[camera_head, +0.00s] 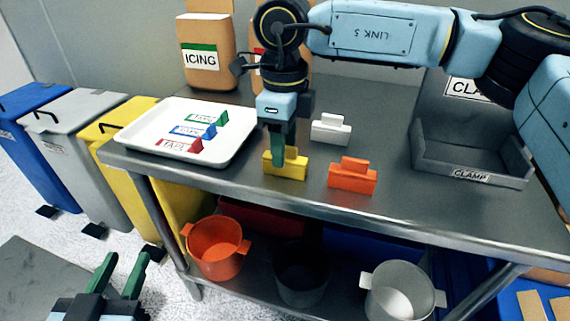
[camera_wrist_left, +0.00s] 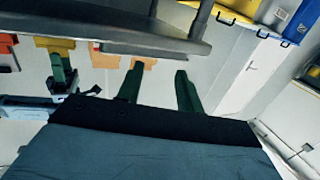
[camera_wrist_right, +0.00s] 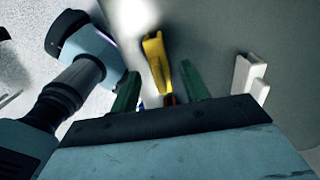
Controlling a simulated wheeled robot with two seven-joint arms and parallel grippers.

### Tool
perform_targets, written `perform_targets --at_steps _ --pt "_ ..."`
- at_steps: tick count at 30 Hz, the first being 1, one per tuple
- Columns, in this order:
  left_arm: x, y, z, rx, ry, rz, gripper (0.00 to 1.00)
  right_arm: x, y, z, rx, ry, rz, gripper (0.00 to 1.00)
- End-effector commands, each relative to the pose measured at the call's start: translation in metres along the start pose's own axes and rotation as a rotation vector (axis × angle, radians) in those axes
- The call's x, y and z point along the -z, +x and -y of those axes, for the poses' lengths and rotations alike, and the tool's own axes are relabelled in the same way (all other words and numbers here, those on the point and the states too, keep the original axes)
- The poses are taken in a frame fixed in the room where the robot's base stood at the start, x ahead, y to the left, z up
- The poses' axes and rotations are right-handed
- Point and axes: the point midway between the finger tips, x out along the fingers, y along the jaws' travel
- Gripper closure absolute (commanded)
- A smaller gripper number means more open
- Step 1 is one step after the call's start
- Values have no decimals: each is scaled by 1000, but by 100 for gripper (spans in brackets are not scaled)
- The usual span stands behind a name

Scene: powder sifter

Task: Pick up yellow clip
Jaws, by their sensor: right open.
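The yellow clip (camera_head: 285,166) stands on the metal table near its front edge. My right gripper (camera_head: 280,148) points down at it, and its green fingers partly cover it in the head view. In the right wrist view the yellow clip (camera_wrist_right: 157,60) shows between the two spread fingers, with a gap on both sides. My right gripper (camera_wrist_right: 160,88) is open. My left gripper (camera_head: 125,272) is open and empty, low in front of the table. Its spread green fingers also show in the left wrist view (camera_wrist_left: 158,88).
An orange clip (camera_head: 352,176) stands right of the yellow one and a white clip (camera_head: 330,130) behind it. A white tray (camera_head: 228,152) with tape pieces lies left. A grey CLAMP bin (camera_head: 472,176) stands right. Pots (camera_head: 215,262) sit on the lower shelf.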

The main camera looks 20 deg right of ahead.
Motion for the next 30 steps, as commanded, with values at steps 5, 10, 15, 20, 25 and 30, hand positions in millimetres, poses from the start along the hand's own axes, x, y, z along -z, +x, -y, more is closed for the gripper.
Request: perform_targets --at_steps 5,10,15,20,25,30 --pt "28 0 -6 -15 -7 -182 64 -2 16 -1 0 0 -1 54" --pt "50 -5 -10 -26 -13 -324 64 -2 28 -1 0 2 1 54" --pt "62 -9 -12 -30 -16 -389 64 -2 33 -1 1 2 1 54" --pt "63 -9 -12 -31 -16 -396 64 -2 33 -1 1 2 1 54" --pt "63 -9 -12 -31 -16 -395 64 -2 33 -1 1 2 1 65" --pt "63 -9 -12 -30 -16 -394 64 -2 33 -1 0 2 1 88"
